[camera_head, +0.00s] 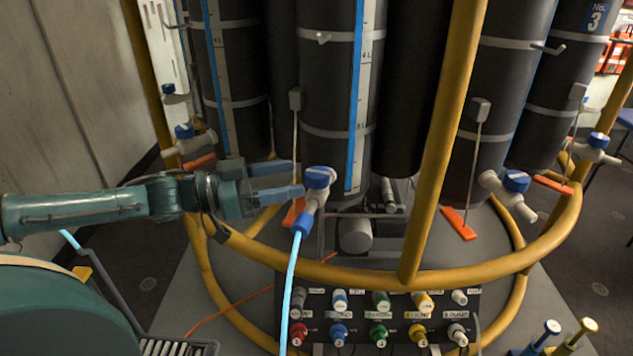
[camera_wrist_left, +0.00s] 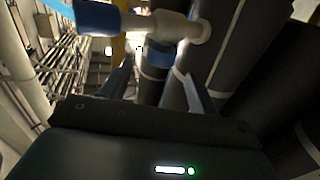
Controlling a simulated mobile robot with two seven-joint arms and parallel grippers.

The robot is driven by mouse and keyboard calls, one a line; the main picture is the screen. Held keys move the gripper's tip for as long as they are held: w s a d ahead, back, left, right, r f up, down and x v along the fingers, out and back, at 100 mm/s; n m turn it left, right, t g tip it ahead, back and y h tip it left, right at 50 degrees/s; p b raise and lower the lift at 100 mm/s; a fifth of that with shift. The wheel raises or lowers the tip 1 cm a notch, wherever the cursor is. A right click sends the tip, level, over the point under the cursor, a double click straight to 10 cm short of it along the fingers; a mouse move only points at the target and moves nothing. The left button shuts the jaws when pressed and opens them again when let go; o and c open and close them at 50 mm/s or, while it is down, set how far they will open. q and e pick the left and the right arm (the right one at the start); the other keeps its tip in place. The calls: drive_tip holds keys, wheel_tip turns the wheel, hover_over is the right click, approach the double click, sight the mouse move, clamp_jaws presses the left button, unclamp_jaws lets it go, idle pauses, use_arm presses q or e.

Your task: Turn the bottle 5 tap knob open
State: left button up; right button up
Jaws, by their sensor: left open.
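A white tap (camera_head: 311,205) with a blue knob (camera_head: 319,177) sits at the foot of the middle black bottle (camera_head: 325,100). No number is readable on this bottle. A light blue hose (camera_head: 288,290) hangs from the tap's spout. My left gripper (camera_head: 300,178) comes in from the left, just left of the knob, with its two blue-grey fingers apart and nothing held. In the left wrist view the blue knob (camera_wrist_left: 160,54) shows beyond and between the fingertips (camera_wrist_left: 157,82), under the white tap body (camera_wrist_left: 150,22). Contact cannot be told. My right gripper is out of view.
A yellow tubular frame (camera_head: 445,120) has an upright right of the tap and a ring below. Other taps with blue knobs stand at left (camera_head: 184,132) and right (camera_head: 515,181). A panel of coloured fittings (camera_head: 380,315) lies below. Orange pedals (camera_head: 458,224) are near the floor.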

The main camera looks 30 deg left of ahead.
sight(317, 172)
use_arm(q)
drive_tip(key=shift+p+x, duration=0.5)
drive_tip(key=shift+x, duration=1.75)
drive_tip(key=shift+w+d+r, duration=0.1)
drive_tip(key=shift+w+d, duration=0.3)
drive_tip(key=shift+w, duration=0.05)
drive_tip(key=shift+w+d, duration=0.15)
drive_tip(key=shift+d, duration=0.05)
drive_tip(key=c, duration=1)
